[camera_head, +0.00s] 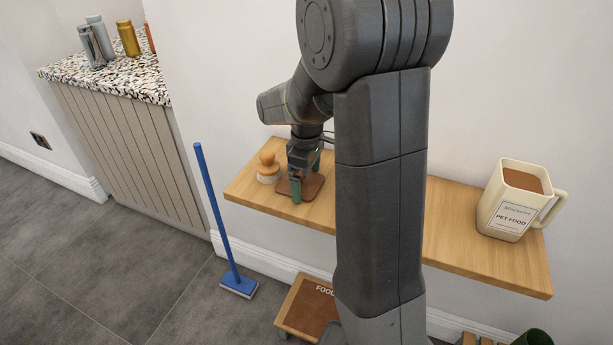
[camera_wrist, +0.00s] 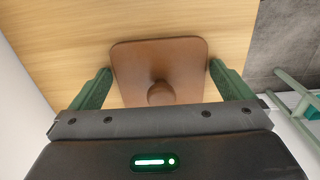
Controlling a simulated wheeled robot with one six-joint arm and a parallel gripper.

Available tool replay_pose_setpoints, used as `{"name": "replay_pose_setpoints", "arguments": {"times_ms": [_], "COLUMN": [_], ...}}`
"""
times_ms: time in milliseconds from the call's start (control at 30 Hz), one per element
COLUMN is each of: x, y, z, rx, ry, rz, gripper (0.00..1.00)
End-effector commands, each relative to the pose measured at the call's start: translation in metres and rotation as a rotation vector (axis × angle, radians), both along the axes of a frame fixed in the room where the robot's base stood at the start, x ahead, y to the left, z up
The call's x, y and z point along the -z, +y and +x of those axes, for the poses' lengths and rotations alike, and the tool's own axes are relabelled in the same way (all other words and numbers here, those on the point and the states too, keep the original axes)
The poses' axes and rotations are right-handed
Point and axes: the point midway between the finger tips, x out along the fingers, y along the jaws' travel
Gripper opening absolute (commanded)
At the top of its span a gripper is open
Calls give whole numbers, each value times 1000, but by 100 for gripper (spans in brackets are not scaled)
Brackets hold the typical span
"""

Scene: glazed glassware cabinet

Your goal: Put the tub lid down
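The tub lid (camera_head: 314,186) is a flat brown square with rounded corners, and it lies on the wooden shelf. The wrist view shows the lid (camera_wrist: 140,62) with its round knob (camera_wrist: 160,93) in the middle. My gripper (camera_head: 307,178) is low over the lid. In the wrist view my gripper (camera_wrist: 160,72) has its green fingers spread wide, one beside each side edge of the lid. The knob stands free between them. Whether the fingertips touch the lid's edges is hard to tell. A cream tub labelled PET FOOD (camera_head: 512,206) stands without a lid at the shelf's right, brown inside.
A wooden-handled brush (camera_head: 268,168) stands just left of the lid on the shelf (camera_head: 480,250). A blue-handled mop (camera_head: 219,222) leans nearby. A brown-topped box (camera_head: 306,306) is below. A speckled counter (camera_head: 112,77) with several containers is at the back left.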

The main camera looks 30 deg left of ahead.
Motion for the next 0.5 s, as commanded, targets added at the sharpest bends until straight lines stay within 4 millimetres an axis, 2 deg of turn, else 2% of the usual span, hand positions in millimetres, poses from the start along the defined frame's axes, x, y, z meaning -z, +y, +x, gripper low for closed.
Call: {"name": "replay_pose_setpoints", "arguments": {"times_ms": [167,500], "x": [-14,-85], "y": [1,1], "z": [1,1], "rx": [0,0], "ry": [-3,-4], "rz": [3,4], "gripper": [100,100]}}
